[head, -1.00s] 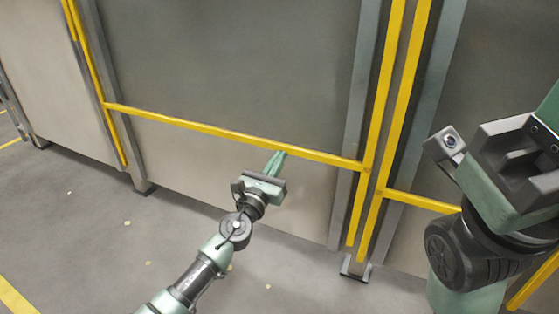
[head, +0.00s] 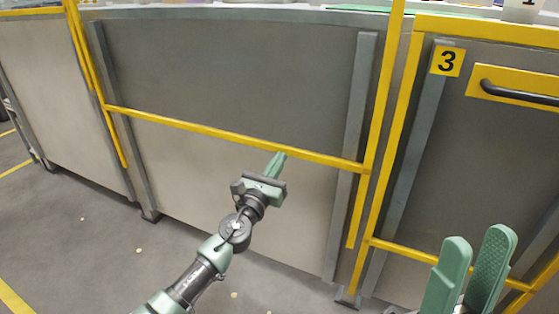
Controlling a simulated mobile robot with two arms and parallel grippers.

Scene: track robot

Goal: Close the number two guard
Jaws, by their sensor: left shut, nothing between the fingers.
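The middle guard is a tinted panel in a yellow frame, with its yellow bottom bar (head: 235,137) running across the picture. No number shows on it and its top is out of view. Its bottom bar sits higher than that of the guard to its right. My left gripper (head: 275,165) is shut and empty, with its tips at the underside of this bar, right of its middle; whether they touch is hard to tell. My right gripper (head: 475,275) is open and empty at the lower right, in front of the guard marked 3 (head: 447,61).
The number 3 guard has a dark handle (head: 518,92) on a yellow plate. Between the two guards stands a narrow grey post with a foot (head: 348,297). A worktop edge (head: 240,14) with small items runs along the top.

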